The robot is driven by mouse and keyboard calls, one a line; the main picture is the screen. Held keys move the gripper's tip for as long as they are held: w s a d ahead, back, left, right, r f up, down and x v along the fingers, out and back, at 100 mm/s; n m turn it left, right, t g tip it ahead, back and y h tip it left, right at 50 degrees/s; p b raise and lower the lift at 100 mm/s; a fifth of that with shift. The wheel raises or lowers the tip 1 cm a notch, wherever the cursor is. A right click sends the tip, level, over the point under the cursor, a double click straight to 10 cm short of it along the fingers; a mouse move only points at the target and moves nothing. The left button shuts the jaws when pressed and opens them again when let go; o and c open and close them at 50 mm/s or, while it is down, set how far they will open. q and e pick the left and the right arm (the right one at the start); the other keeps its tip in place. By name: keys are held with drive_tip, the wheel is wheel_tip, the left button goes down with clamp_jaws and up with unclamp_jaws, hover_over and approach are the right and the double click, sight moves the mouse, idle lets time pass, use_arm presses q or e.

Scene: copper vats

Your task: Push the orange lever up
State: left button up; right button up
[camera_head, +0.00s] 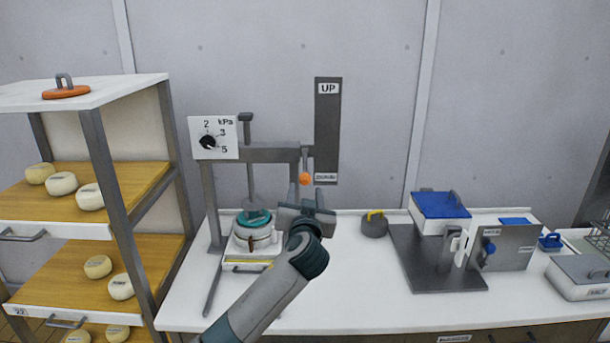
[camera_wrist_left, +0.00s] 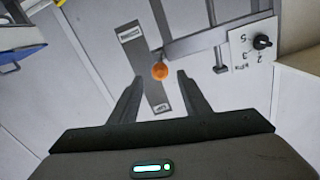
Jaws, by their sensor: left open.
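The orange lever knob (camera_head: 305,179) hangs at the low end of a dark upright plate (camera_head: 327,120), beside its lower label; the plate reads UP at the top. My left gripper (camera_head: 306,196) is just below the knob in the head view, with its fingers pointing toward the plate. In the left wrist view the orange knob (camera_wrist_left: 159,71) lies between the two open fingertips (camera_wrist_left: 160,78), with gaps on both sides. I cannot tell how far it is from the fingertips in depth. My right gripper is not in view.
A grey press frame (camera_head: 265,155) with a pressure dial (camera_head: 212,138) stands left of the plate. A round mould with a teal lid (camera_head: 253,217) sits under it, close to my arm. A cheese rack (camera_head: 110,160) stands at the left. The bench right of my arm has free room.

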sight(305, 183)
use_arm(q)
drive_tip(key=shift+w+p, duration=1.25)
drive_tip(key=shift+w, duration=2.9)
drive_tip(key=shift+c, duration=0.6)
clamp_jaws()
